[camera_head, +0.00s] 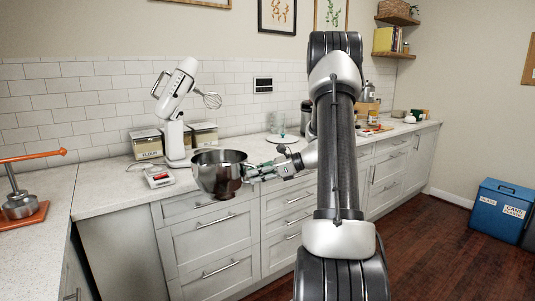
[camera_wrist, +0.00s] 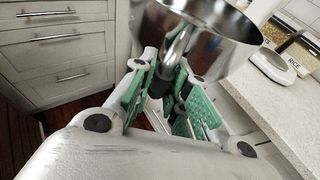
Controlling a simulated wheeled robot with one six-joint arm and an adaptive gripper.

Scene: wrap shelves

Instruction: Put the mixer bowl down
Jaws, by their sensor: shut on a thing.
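The mixer bowl (camera_head: 218,176) is shiny steel and hangs upright in the air at the front edge of the counter (camera_head: 110,194), in front of the drawers. My gripper (camera_head: 250,174) comes in from the right and is shut on the bowl's side handle. In the wrist view the bowl (camera_wrist: 222,22) fills the top, and the green pads of my gripper (camera_wrist: 170,92) close around its handle.
A kitchen scale (camera_head: 158,177) lies left of the bowl on the counter. Canisters (camera_head: 147,142) stand by the wall. A round white plate (camera_head: 282,139) lies behind my gripper. An orange-handled press (camera_head: 22,205) stands at far left. Counter between scale and press is clear.

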